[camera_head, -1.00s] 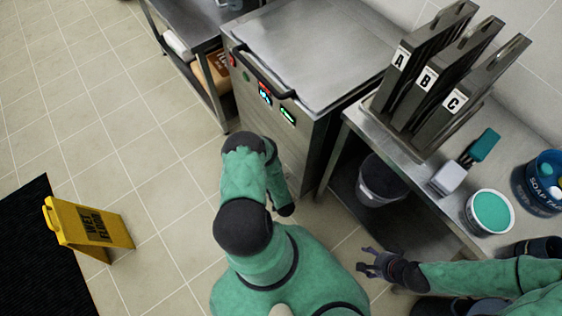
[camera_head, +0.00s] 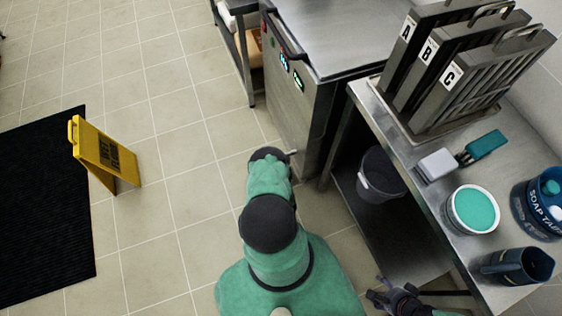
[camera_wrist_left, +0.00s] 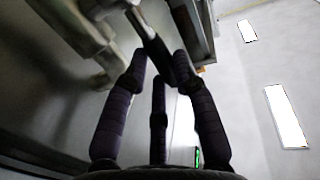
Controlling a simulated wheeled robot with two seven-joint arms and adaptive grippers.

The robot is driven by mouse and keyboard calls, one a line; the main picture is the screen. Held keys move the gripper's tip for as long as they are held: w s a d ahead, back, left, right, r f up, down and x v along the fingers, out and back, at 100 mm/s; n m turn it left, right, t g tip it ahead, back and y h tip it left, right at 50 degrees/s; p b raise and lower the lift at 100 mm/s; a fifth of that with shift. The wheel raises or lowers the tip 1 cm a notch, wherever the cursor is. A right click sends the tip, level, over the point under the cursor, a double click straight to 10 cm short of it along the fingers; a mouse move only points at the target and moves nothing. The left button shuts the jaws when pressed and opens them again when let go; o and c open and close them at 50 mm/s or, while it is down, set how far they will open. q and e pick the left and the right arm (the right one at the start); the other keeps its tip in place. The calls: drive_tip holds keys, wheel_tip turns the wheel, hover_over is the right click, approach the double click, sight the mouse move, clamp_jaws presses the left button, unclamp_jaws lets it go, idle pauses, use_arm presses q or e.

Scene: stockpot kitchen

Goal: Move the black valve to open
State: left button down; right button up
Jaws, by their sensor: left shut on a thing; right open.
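The black valve (camera_wrist_left: 154,44) shows in the left wrist view as a dark handle on a pale metal stem. My left gripper (camera_wrist_left: 160,68) has its dark fingers closed around the lower end of this handle. In the head view the left arm reaches down beside the front of a steel appliance (camera_head: 340,30), and the arm hides the fingers and the valve. A short pale metal bar shows just beside the wrist there. My right gripper (camera_head: 384,296) is open and empty at the bottom edge of the head view, below the steel table.
A steel table (camera_head: 432,205) on the right holds lettered racks (camera_head: 460,80), a brush (camera_head: 486,145), a teal-filled tub (camera_head: 474,210) and a dark jug (camera_head: 520,265). A bucket (camera_head: 380,178) stands beneath. A yellow wet-floor sign (camera_head: 105,155) stands on open floor at left.

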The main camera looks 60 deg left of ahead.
drive_tip(key=shift+d, duration=0.3)
use_arm(q)
drive_tip(key=c, duration=1)
unclamp_jaws()
drive_tip(key=shift+d, duration=0.15)
drive_tip(key=v, duration=1.2)
drive_tip(key=shift+f, duration=0.2)
